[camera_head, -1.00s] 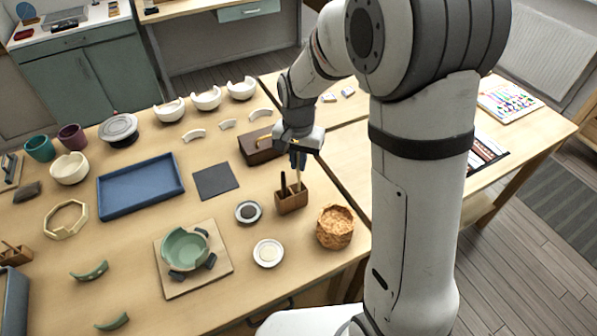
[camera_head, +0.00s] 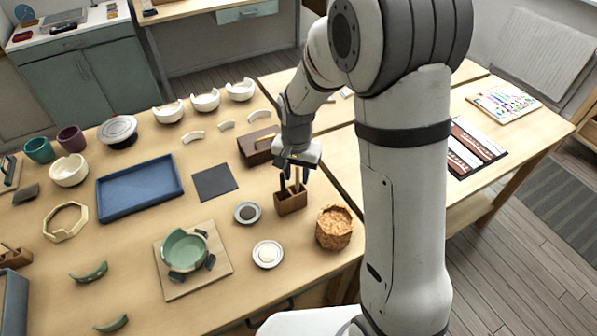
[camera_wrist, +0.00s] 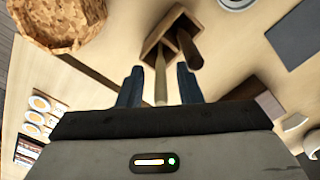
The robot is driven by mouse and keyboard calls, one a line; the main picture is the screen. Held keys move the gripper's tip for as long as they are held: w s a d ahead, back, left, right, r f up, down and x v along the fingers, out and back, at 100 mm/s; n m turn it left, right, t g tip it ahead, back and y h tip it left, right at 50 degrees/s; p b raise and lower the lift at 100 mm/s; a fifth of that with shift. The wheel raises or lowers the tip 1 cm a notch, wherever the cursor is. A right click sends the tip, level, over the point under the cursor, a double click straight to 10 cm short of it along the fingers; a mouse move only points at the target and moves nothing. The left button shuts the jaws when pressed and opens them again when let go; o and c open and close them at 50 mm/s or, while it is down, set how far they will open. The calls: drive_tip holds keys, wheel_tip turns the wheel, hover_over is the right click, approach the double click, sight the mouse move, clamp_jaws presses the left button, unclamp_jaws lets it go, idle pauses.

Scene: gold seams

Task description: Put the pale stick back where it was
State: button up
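The pale stick (camera_wrist: 161,78) stands in one compartment of a small wooden holder (camera_head: 291,205), beside a thicker dark stick (camera_head: 283,186). In the wrist view the holder (camera_wrist: 172,22) is at the top centre, with the dark stick (camera_wrist: 190,50) just right of the pale one. My gripper (camera_head: 293,175) is above the holder in the head view. In the wrist view my gripper (camera_wrist: 159,86) is open, with one blue finger on each side of the pale stick and a gap to both. The pale stick is mostly hidden in the head view.
A crumpled brown basket-like pot (camera_head: 334,228) stands close right of the holder. Two small round dishes (camera_head: 247,213) (camera_head: 267,254) lie to the left and front. A brown box (camera_head: 257,147) is behind. A dark mat (camera_head: 214,182) lies further left.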

wheel_tip(320, 180, up, 12)
drive_tip(key=s+d+r+n+t, duration=0.1)
drive_tip(key=s+d+r+n, duration=0.1)
drive_tip(key=s+d, duration=0.3)
drive_tip(key=s+d+r+n+t, duration=0.2)
drive_tip(key=s+d, duration=0.3)
drive_tip(key=s, duration=0.8)
drive_tip(key=shift+s+d+r+n, duration=0.2)
drive_tip(key=shift+s+d+n, duration=0.1)
drive_tip(key=shift+s+d, duration=0.1)
